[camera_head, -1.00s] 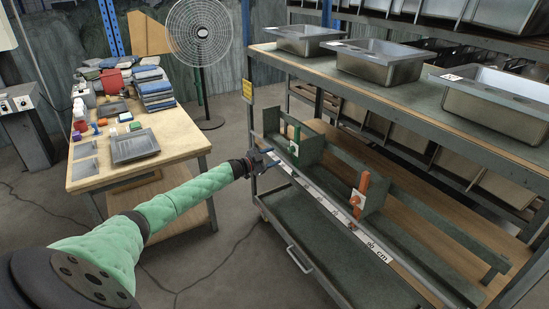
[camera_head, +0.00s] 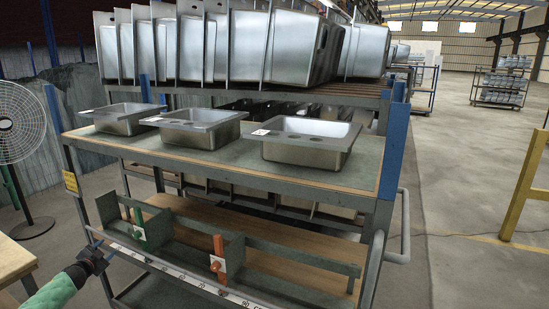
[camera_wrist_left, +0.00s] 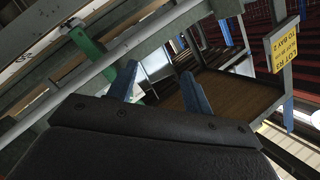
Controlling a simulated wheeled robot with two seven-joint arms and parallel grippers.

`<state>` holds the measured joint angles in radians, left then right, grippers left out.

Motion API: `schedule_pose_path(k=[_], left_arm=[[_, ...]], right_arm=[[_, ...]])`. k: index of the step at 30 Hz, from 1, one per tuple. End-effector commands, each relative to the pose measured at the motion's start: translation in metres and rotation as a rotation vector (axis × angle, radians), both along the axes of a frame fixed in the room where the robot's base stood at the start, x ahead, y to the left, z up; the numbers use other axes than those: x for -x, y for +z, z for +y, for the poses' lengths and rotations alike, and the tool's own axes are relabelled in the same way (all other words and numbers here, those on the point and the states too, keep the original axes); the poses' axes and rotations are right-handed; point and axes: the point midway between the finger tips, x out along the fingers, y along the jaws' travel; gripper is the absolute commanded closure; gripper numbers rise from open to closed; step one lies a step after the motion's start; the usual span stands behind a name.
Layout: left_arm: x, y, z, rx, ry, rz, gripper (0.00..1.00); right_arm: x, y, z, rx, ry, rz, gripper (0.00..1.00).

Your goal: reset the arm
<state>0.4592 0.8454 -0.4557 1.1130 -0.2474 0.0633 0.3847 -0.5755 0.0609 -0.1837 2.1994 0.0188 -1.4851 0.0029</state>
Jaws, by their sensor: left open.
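My left arm (camera_head: 52,291) comes in at the lower left of the head view in a green sleeve. Its dark gripper (camera_head: 93,259) is beside the left front end of the cart's lower level, near the ruler rail. In the left wrist view the two blue fingers (camera_wrist_left: 158,88) stand apart with nothing between them. A green handle (camera_wrist_left: 92,46) shows beyond the fingers in that view, apart from them. My right gripper is not in view.
The cart (camera_head: 330,178) carries three steel sinks (camera_head: 305,142) on top. Below are a green clamp (camera_head: 139,226), an orange clamp (camera_head: 218,256) and a ruler rail (camera_head: 165,268). A fan (camera_head: 20,125) stands left. A yellow barrier (camera_head: 522,190) and open floor (camera_head: 450,215) lie right.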

Motion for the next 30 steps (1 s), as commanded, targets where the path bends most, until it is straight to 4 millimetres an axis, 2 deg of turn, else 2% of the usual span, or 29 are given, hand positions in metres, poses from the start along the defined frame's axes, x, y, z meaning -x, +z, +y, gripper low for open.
schedule_pose_path(k=[5, 7, 11, 14, 17, 20, 21, 26, 30], left_arm=[[-0.004, 0.023, -0.001, -0.075, 0.173, 0.055, 0.5], [-0.005, 0.034, -0.011, -0.089, 0.233, 0.078, 0.5], [-0.004, 0.052, -0.043, -0.098, 0.324, 0.129, 0.5], [0.005, 0.055, -0.08, -0.087, 0.377, 0.187, 0.5], [0.025, 0.044, -0.128, -0.067, 0.413, 0.268, 0.5], [0.055, 0.026, -0.179, -0.037, 0.433, 0.363, 0.5], [0.068, 0.018, -0.199, -0.024, 0.437, 0.401, 0.5], [0.127, -0.014, -0.271, 0.032, 0.432, 0.546, 0.5], [0.185, -0.041, -0.33, 0.095, 0.412, 0.663, 0.5]], right_arm=[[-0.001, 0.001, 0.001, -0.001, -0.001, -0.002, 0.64], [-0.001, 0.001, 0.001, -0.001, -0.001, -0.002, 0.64], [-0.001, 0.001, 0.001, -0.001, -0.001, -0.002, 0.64], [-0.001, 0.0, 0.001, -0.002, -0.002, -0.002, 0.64], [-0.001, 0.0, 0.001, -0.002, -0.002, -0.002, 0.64], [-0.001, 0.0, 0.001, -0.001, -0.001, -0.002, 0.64], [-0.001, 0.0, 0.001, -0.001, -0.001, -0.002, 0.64], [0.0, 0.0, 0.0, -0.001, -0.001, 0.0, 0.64], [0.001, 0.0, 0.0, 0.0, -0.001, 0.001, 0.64]])
